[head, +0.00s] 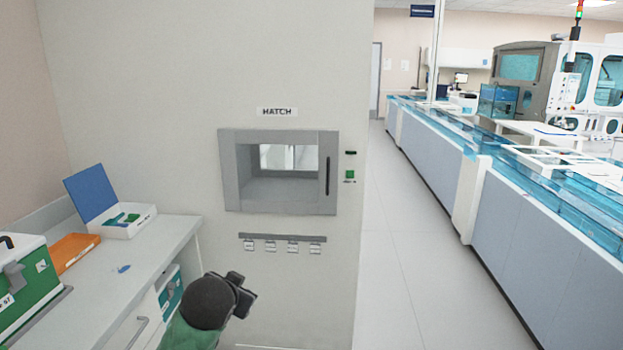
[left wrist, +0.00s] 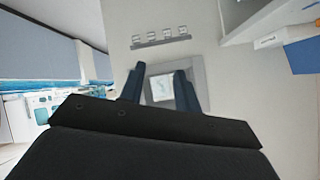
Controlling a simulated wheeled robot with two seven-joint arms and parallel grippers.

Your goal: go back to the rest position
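My left gripper (head: 244,294) is dark and shows low in the head view, at the end of a green and black arm, in front of the wall below the hatch. In the left wrist view its two fingers (left wrist: 159,82) stand apart with nothing between them, and the hatch shows in the gap beyond. The wrist picture is upside down. My right gripper is in neither view.
A hatch (head: 232,170) with a grey frame is set in the wall, with a rail of small tags (head: 282,238) below. A counter (head: 165,240) at left holds a green case (head: 30,285), an orange box (head: 74,250) and an open white box (head: 128,226).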

